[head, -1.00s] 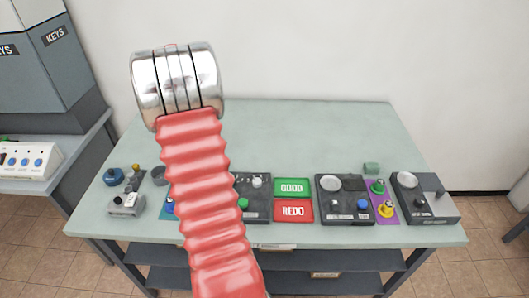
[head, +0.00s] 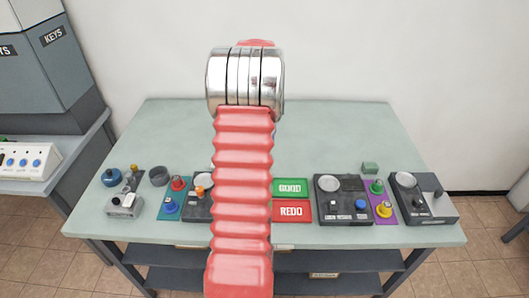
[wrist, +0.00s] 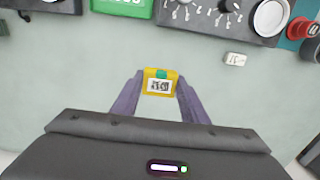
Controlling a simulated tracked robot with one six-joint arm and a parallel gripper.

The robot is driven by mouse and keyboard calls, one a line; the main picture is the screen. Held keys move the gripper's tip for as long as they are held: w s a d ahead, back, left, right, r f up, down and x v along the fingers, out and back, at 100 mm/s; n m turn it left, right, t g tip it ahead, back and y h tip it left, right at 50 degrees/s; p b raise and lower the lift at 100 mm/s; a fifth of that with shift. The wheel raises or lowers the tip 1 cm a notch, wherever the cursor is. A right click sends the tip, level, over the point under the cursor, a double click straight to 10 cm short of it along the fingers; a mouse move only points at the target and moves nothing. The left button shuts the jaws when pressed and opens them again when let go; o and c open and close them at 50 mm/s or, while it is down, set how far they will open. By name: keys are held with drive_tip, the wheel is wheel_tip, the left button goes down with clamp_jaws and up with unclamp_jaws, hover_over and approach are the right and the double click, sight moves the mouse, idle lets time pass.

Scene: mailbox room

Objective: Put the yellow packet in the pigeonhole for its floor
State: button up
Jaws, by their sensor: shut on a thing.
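The yellow packet (wrist: 160,74) shows in the wrist view between the two fingers of my gripper (wrist: 160,88). It has a green patch at its top and a white label with dark printing, too small to read. My gripper is shut on it, above the pale green table. In the head view my red arm hides the gripper and the packet. No pigeonholes are in view.
The table (head: 330,130) is clear along its back. Along its front stand control boxes (head: 342,198), a green GOOD tray (head: 290,187) and a red REDO tray (head: 291,211). A grey KEYS cabinet (head: 45,70) stands at the left. A small white tag (wrist: 235,59) lies on the table.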

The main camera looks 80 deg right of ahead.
drive_tip(key=shift+f, duration=0.1)
drive_tip(key=shift+f, duration=3)
drive_tip(key=shift+f, duration=0.15)
drive_tip(key=shift+f, duration=1.75)
drive_tip(key=o, duration=1.2)
drive_tip(key=shift+f, duration=0.1)
drive_tip(key=shift+c, duration=0.2)
